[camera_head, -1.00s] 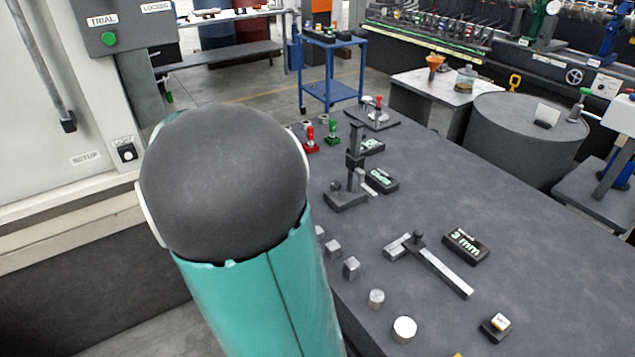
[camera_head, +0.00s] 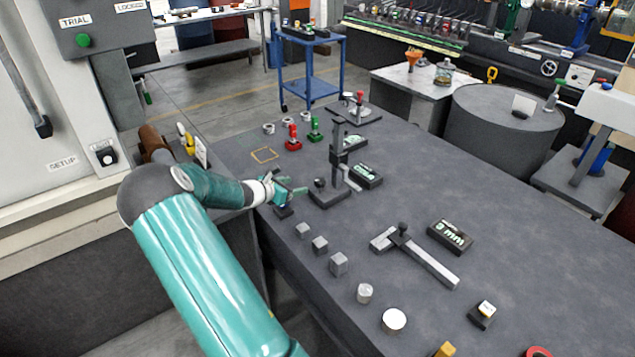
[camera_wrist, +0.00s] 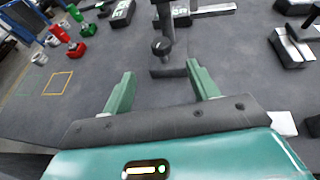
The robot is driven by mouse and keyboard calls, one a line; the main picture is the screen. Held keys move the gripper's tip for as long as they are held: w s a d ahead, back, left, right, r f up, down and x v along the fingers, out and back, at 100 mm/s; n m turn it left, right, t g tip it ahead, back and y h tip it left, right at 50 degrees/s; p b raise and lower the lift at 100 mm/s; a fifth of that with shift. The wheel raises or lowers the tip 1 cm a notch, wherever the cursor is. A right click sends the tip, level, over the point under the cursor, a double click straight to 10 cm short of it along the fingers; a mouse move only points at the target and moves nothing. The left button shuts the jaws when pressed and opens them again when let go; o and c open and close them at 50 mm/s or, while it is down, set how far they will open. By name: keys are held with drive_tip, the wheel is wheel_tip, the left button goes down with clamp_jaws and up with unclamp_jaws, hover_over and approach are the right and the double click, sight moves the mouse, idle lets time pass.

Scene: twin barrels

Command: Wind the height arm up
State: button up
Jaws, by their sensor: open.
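The height gauge stands upright on the dark table, with a dark column (camera_head: 338,150), a flat base (camera_head: 328,198) and a small round knob (camera_head: 320,183) on the base's left side. A pale arm (camera_head: 352,182) sticks out low on its right. In the wrist view the knob (camera_wrist: 161,46) and base (camera_wrist: 170,68) lie just beyond my fingertips, about midway between them; the column's top is cut off. My gripper (camera_head: 297,187) is left of the base in the head view. In the wrist view its two green fingers (camera_wrist: 160,72) are apart with nothing between them.
Red (camera_head: 293,138) and green (camera_head: 315,130) stamp-like pieces stand behind the gauge. A labelled block (camera_head: 366,176) is close on its right. Several metal blocks line the front edge, and a caliper-like tool (camera_head: 420,258) lies to the right.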

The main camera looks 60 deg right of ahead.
sight(317, 180)
drive_tip(key=x, duration=1.2)
drive_tip(key=shift+s+d+f, duration=0.15)
drive_tip(key=shift+d+f, duration=0.05)
drive_tip(key=shift+d, duration=0.05)
drive_tip(key=c, duration=1)
drive_tip(key=shift+m+g, duration=0.3)
drive_tip(key=shift+m, duration=0.1)
drive_tip(key=m+g+y, duration=0.1)
drive_tip(key=m+g, duration=0.1)
drive_tip(key=shift+w+d+g+y, duration=0.1)
drive_tip(key=shift+w+g+y, duration=0.2)
drive_tip(key=shift+y, duration=0.1)
drive_tip(key=shift+m+g+y, duration=1.1)
drive_tip(key=shift+m+g, duration=0.3)
drive_tip(key=shift+m, duration=0.3)
